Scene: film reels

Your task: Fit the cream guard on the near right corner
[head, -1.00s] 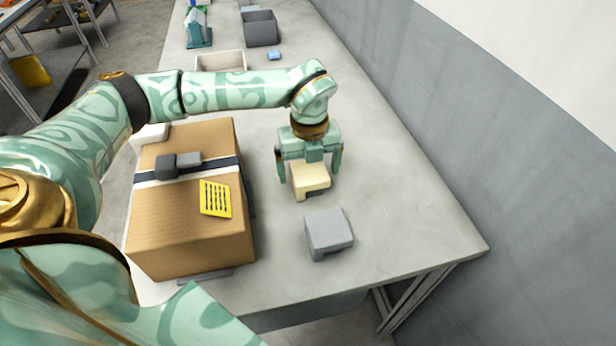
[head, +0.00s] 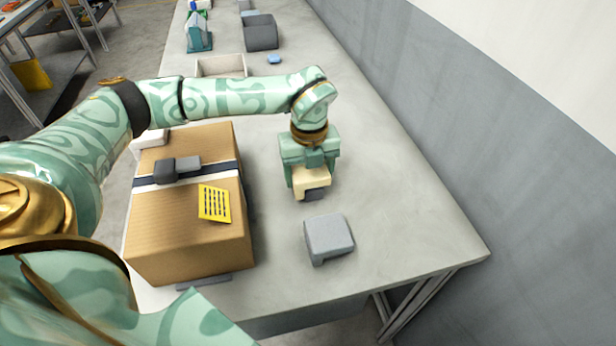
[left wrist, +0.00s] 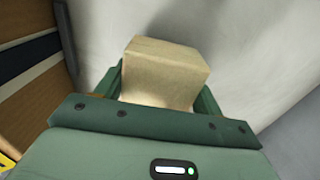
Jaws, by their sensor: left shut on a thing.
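The cream guard (head: 312,181) is a small block-shaped corner piece to the right of the cardboard box (head: 190,235). My left gripper (head: 308,172) is shut on it from above. In the left wrist view the guard (left wrist: 163,72) sits between the two green fingers. I cannot tell whether it still touches the table. The box has a dark and white band, a yellow label and a grey clasp on top. Its near right corner (head: 250,262) is bare in the head view. My right gripper is not in view.
A grey guard (head: 328,238) lies on the table (head: 400,235) right of the box's near end. A white piece (head: 152,138) is at the box's far left corner. An open tray (head: 222,66) and a grey bin (head: 261,33) stand farther back. A wall runs along the right.

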